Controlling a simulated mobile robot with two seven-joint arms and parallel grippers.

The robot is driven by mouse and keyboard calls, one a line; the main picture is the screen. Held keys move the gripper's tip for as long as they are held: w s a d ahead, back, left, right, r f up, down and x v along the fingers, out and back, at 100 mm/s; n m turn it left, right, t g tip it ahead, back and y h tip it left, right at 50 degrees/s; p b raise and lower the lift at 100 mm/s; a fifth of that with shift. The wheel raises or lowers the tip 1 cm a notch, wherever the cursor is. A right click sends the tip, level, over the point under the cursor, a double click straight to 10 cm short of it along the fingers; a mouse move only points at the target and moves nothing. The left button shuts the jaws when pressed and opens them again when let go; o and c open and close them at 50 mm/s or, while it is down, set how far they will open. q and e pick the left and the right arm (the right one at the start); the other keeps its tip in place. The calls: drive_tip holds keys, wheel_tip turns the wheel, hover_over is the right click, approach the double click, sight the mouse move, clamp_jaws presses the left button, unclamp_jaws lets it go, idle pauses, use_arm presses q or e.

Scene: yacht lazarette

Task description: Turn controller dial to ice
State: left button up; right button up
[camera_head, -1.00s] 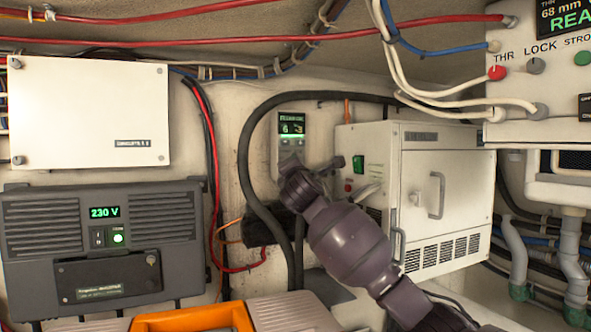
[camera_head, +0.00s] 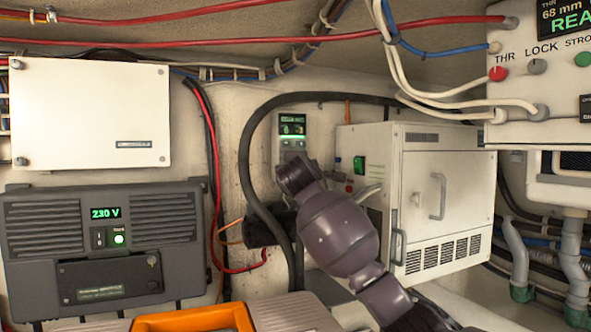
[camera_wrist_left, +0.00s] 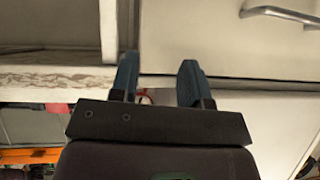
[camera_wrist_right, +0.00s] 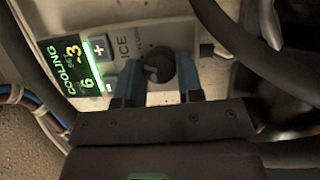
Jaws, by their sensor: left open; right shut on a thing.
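The controller (camera_head: 292,130) is a pale panel on the back wall with a lit green display. In the right wrist view its display (camera_wrist_right: 75,75) reads COOLING with a 6 and a -3, and the word ICE is printed beside the dial. The dark round dial (camera_wrist_right: 158,66) sits between the fingertips of my right gripper (camera_wrist_right: 158,78), which is shut on it. In the head view my right arm hides the dial. My left gripper (camera_wrist_left: 158,78) is open and empty, facing pale panels, and is out of the head view.
A black hose (camera_head: 243,165) loops around the controller. A white cabinet (camera_head: 430,200) with a handle stands to its right. A grey power unit (camera_head: 105,235) and a white box (camera_head: 90,115) hang at left. An orange-handled case (camera_head: 195,318) is at the bottom.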

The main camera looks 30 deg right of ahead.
idle(0.3)
drive_tip(key=o, duration=0.9)
use_arm(q)
drive_tip(key=w+f+b, duration=0.1)
drive_tip(key=b, duration=0.1)
drive_tip(key=shift+d+f+b, duration=0.1)
drive_tip(key=shift+b, duration=0.3)
use_arm(e)
drive_tip(key=v, duration=1.1)
drive_tip(key=shift+f, duration=0.15)
